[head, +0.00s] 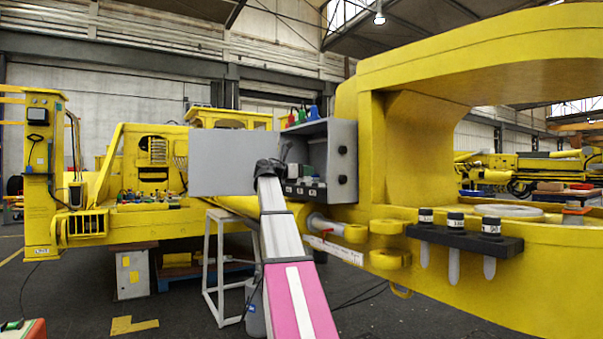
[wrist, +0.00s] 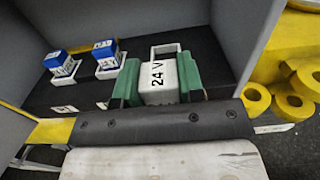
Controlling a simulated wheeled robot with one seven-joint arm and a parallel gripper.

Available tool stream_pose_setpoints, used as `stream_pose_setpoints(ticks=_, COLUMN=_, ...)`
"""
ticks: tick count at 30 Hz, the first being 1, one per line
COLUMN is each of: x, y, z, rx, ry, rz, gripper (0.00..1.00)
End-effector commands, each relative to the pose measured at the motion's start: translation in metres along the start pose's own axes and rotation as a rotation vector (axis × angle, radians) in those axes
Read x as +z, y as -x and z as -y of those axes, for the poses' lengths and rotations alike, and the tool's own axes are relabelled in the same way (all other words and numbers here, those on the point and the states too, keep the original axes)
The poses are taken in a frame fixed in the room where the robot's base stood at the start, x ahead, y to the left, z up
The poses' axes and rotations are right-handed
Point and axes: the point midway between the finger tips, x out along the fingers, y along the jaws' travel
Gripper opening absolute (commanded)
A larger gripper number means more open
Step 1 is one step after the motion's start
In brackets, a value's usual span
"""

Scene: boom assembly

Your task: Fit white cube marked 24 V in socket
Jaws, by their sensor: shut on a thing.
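The white cube marked 24 V (wrist: 158,80) is between the two green finger pads of my gripper (wrist: 159,84) in the wrist view. The gripper is shut on it, with the label facing the camera. A white open frame (wrist: 166,48) shows just behind the cube, over the black panel (wrist: 40,98); I cannot tell whether the cube touches it or sits in it. In the head view my arm reaches into the open grey box (head: 343,135). The cube cannot be made out clearly there, and the sockets are mostly hidden.
Two blue-topped white blocks, one at the far left (wrist: 60,62) and one nearer the cube (wrist: 107,57), stand on the panel. The box's grey door (head: 221,162) hangs open at left. Yellow lugs (wrist: 290,92) lie outside the box at right. A black rack (head: 464,240) holds capped tools.

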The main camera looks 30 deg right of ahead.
Motion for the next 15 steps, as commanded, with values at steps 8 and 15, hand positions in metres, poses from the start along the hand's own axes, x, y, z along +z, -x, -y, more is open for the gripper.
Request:
stream_pose_setpoints(ticks=8, x=0.0, y=-0.017, z=0.0, rx=-0.001, ry=0.0, rz=0.0, gripper=0.08)
stream_pose_setpoints(ticks=15, x=0.0, y=-0.032, z=0.0, rx=-0.001, ry=0.0, rz=0.001, gripper=0.08)
